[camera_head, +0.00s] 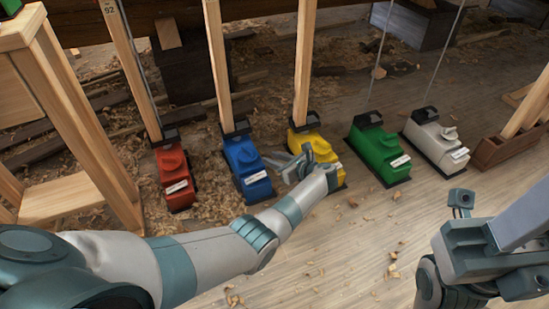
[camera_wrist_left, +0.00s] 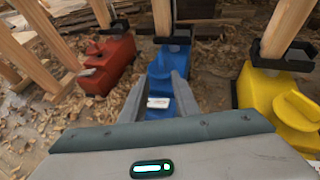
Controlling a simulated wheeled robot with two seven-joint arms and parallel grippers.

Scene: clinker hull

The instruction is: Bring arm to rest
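My left arm reaches from the lower left of the head view to my left gripper (camera_head: 289,163), which is between the blue block (camera_head: 247,168) and the yellow block (camera_head: 320,150). In the left wrist view its two fingers (camera_wrist_left: 160,85) stand apart with nothing held. The blue block (camera_wrist_left: 168,67) shows beyond and between them; I cannot tell whether they touch it.
A red block (camera_head: 173,178), a green block (camera_head: 380,150) and a white block (camera_head: 437,143) stand in the same row. Wooden posts (camera_head: 217,65) rise behind several blocks. A wooden frame (camera_head: 75,120) stands at left. The plank floor (camera_head: 345,250) in front is mostly clear, with shavings.

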